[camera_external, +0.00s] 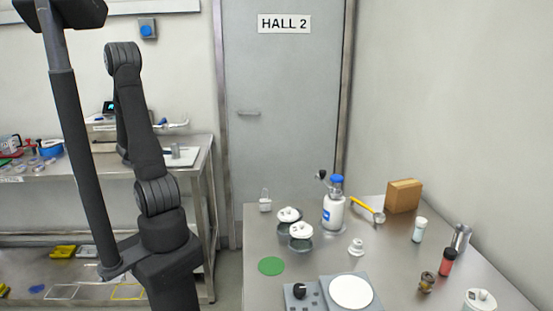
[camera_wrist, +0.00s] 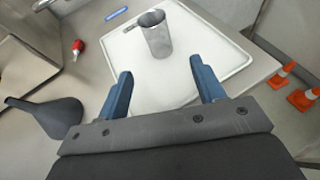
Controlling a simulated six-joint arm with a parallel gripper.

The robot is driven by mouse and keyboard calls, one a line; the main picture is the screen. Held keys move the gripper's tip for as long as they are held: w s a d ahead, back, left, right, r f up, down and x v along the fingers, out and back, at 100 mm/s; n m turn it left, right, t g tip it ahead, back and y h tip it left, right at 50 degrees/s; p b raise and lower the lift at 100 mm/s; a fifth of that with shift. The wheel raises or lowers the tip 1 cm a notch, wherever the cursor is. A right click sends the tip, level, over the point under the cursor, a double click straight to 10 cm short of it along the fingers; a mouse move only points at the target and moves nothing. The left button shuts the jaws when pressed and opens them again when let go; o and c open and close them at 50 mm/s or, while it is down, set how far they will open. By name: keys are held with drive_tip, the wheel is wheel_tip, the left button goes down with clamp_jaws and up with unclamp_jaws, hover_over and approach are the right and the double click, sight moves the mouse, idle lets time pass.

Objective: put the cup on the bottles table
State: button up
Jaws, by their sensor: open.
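A grey metal cup (camera_wrist: 157,38) stands upright on a white tray (camera_wrist: 98,100) in the wrist view, with a small projection at the left of its rim. My gripper (camera_wrist: 161,67) is open and empty, its two blue fingers pointing toward the cup, which lies beyond the fingertips. In the external view, a steel table (camera_external: 385,265) at the right carries bottles, including a white bottle with a blue cap (camera_external: 334,205) and a red bottle (camera_external: 446,262).
Wrist view: a red item (camera_wrist: 78,46) and a dark flared object (camera_wrist: 45,115) are left of the tray; orange cones (camera_wrist: 283,76) are at right. The steel table also holds lidded pots (camera_external: 301,235), a cardboard box (camera_external: 403,196) and a device with a white plate (camera_external: 351,291).

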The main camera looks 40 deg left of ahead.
sight(176, 144)
drive_tip(key=x, duration=0.8)
drive_tip(key=shift+w, duration=0.1)
drive_tip(key=shift+x, duration=2.9)
drive_tip(key=shift+a+r, duration=0.15)
drive_tip(key=shift+r, duration=0.05)
drive_tip(key=c, duration=1.2)
drive_tip(key=shift+o, duration=0.2)
drive_tip(key=shift+r, duration=0.15)
wheel_tip(176, 144, up, 4)
drive_tip(key=shift+r, duration=0.1)
drive_tip(key=w+d+r, duration=0.4)
drive_tip(key=d+r, duration=0.3)
drive_tip(key=d, duration=0.4)
drive_tip(key=w+d+f+m+h, duration=0.2)
drive_tip(key=w+d, duration=0.3)
drive_tip(key=d, duration=0.7)
drive_tip(key=w+d+f+m+h, duration=0.3)
drive_tip(key=w+d+h, duration=0.1)
drive_tip(key=d, duration=0.8)
drive_tip(key=w+d+f+m+h, duration=0.2)
drive_tip(key=w+d, duration=0.4)
drive_tip(key=d, duration=0.6)
drive_tip(key=shift+w+d+f+m+h, duration=0.3)
drive_tip(key=shift+w+d+m+h, duration=0.1)
drive_tip(key=shift+m+h, duration=0.15)
